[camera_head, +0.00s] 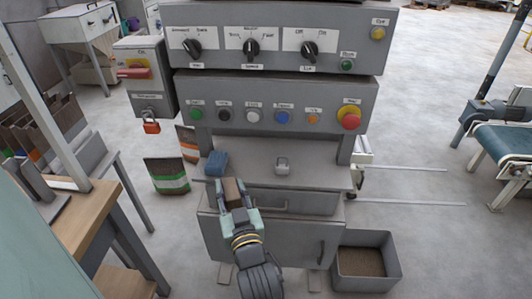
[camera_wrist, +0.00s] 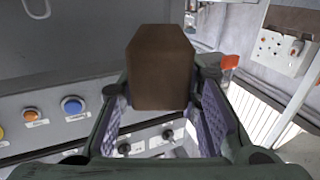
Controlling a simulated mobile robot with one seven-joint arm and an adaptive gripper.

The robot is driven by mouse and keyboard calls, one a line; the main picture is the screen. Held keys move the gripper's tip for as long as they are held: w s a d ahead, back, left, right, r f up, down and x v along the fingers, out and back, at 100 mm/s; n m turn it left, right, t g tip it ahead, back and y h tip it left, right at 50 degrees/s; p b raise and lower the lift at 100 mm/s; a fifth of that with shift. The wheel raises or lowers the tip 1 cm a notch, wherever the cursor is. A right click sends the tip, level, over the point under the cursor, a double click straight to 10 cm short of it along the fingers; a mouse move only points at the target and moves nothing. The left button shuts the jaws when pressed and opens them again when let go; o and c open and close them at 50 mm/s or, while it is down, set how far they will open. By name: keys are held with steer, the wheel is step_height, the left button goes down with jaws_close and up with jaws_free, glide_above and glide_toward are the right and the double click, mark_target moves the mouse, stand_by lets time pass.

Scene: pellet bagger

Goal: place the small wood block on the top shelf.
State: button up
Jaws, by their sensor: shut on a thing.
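The small wood block (camera_head: 232,190) is brown and sits between the fingertips of my gripper (camera_head: 237,207). In the wrist view the block (camera_wrist: 160,68) stands out beyond the purple finger pads of my gripper (camera_wrist: 160,120), which are shut on it. In the head view the block is in front of the left part of a grey shelf (camera_head: 318,175) below the button panel. I cannot tell whether it touches the shelf, or whether this is the top shelf.
A blue object (camera_head: 215,163) and a light grey padlock-like object (camera_head: 282,166) are on the shelf. The button panel (camera_head: 275,103) overhangs behind. A grey bin (camera_head: 366,283) stands on the floor at right, and a wooden-topped table (camera_head: 85,215) is at left. The shelf's right part is clear.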

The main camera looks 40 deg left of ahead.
mark_target(234, 180)
steer(key=shift+w+a+f+b, duration=0.2)
steer(key=shift+w+a+b, duration=0.45)
steer(key=shift+b, duration=1.35)
steer(key=shift+w+a+f+b, duration=0.3)
steer(key=shift+w+b, duration=0.55)
steer(key=shift+b, duration=1.1)
steer(key=b, duration=0.3)
steer(key=shift+w+a+r, duration=0.1)
steer(key=shift+w+a, duration=0.25)
steer(key=shift+w, duration=0.05)
steer(key=w+a, duration=0.2)
steer(key=w, duration=0.2)
steer(key=w+a+f+b, duration=0.1)
steer(key=w+a, duration=0.2)
steer(key=w, duration=0.1)
steer(key=w+a, duration=0.2)
steer(key=w, duration=0.2)
steer(key=shift+w+a+f+b, duration=0.3)
steer(key=shift+a+b, duration=0.05)
steer(key=shift+b, duration=0.05)
step_height(234, 180, down, 4)
steer(key=shift+r, duration=0.1)
steer(key=shift+w+f+p, duration=0.2)
steer(key=shift+f+p, duration=0.15)
steer(key=shift+f, duration=0.1)
steer(key=o, duration=1.1)
